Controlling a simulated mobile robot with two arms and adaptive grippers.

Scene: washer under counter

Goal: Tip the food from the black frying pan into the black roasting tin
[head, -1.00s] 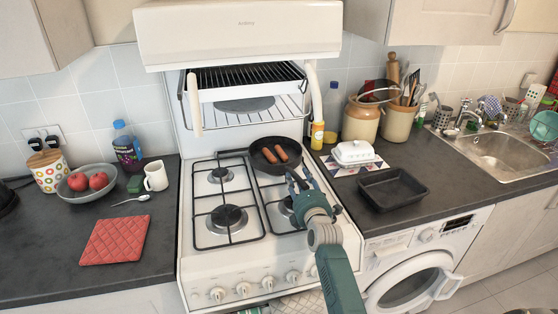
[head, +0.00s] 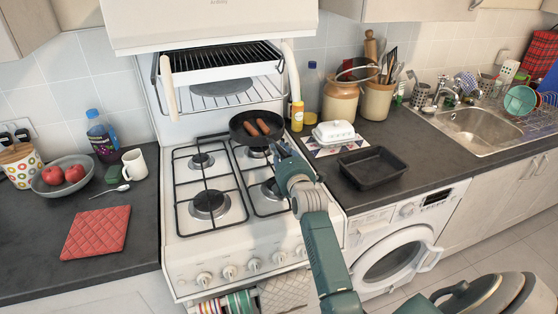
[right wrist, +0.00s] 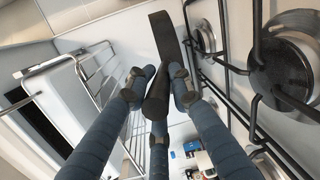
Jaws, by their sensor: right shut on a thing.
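The black frying pan (head: 243,139) is above the back right burner of the hob, with the burner showing below its near rim. Two brown sausages (head: 263,127) lie in it. My right gripper (head: 281,152) is shut on the pan's handle, on the near right side of the pan. In the right wrist view its fingers (right wrist: 158,85) close around the dark handle (right wrist: 157,97). The black roasting tin (head: 375,182) lies on the counter to the right of the hob and looks empty. My left gripper is not in view.
A white butter dish (head: 334,133) stands behind the tin, with a yellow bottle (head: 297,117) to its left. The grill rack (head: 222,88) hangs above the back of the hob. The sink (head: 480,127) is at the right. Counter right of the tin is clear.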

